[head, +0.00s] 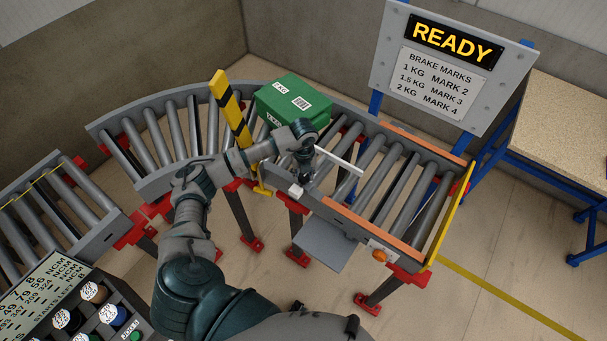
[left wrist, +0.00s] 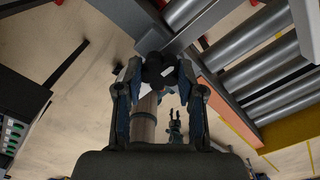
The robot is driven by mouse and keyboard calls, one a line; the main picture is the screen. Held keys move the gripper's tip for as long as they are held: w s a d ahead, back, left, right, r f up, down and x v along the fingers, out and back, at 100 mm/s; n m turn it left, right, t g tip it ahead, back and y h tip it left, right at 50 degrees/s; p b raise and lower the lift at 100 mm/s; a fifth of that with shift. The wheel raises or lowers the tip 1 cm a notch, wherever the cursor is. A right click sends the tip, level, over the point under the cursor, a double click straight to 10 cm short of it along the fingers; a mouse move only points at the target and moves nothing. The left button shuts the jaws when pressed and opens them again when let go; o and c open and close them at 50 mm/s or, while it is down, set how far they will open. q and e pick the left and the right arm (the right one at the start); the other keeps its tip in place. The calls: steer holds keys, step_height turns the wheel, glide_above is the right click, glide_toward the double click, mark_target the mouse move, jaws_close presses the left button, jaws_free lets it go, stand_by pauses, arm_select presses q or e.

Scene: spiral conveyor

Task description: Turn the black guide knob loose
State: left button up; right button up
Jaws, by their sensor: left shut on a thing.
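My left gripper (head: 300,178) is at the front rail of the roller conveyor (head: 365,190), below the green box. In the left wrist view, my left gripper (left wrist: 160,75) is shut on the black guide knob (left wrist: 158,67), with a finger on either side. Its dark lobed top shows between the fingertips. In the head view the knob is hidden by the gripper and wrist. A small two-pronged dark shape (left wrist: 175,126) low in the left wrist view may be my right gripper; its state is unclear.
A green box (head: 292,101) sits on the rollers behind my wrist, beside a yellow-black striped post (head: 231,108). A white rod (head: 340,161) reaches over the rollers. A READY sign (head: 450,42) stands behind.

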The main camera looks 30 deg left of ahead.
mark_target(303, 176)
arm_select(q)
steer(key=o, duration=1.1)
steer(key=shift+o, duration=0.2)
step_height(303, 176, up, 12)
steer(key=shift+w+f, duration=0.1)
steer(key=shift+f, duration=0.05)
